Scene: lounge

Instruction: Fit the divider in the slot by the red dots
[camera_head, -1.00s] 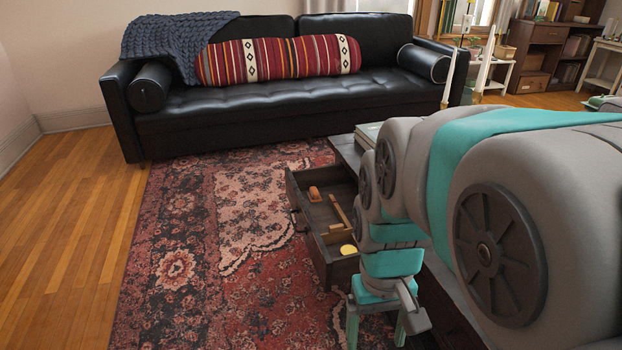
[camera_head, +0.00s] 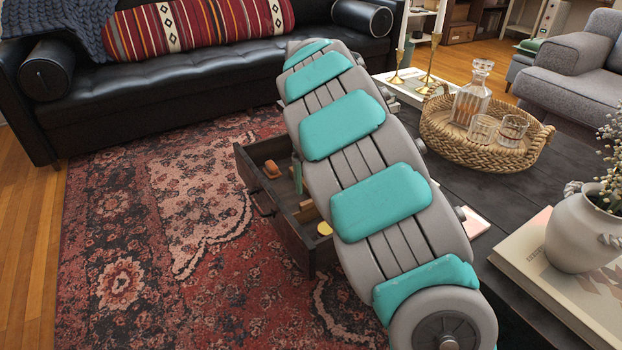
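The open drawer (camera_head: 262,208) of the dark coffee table juts out over the rug. A piece of light wood (camera_head: 309,213), perhaps the divider, shows in part inside it, beside my arm. My arm crosses the view and covers the drawer's right side. A narrow teal piece (camera_head: 297,172) hangs into the drawer beside the arm and looks like part of my gripper. The rest of the gripper is hidden, so I cannot see whether it is open or holds anything. I cannot make out the red dots or the slot.
The table (camera_head: 455,180) bears a wicker tray (camera_head: 487,148) with decanter and glasses, a white vase (camera_head: 580,232) on a book (camera_head: 540,262), and candlesticks. A black sofa (camera_head: 170,100) stands behind.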

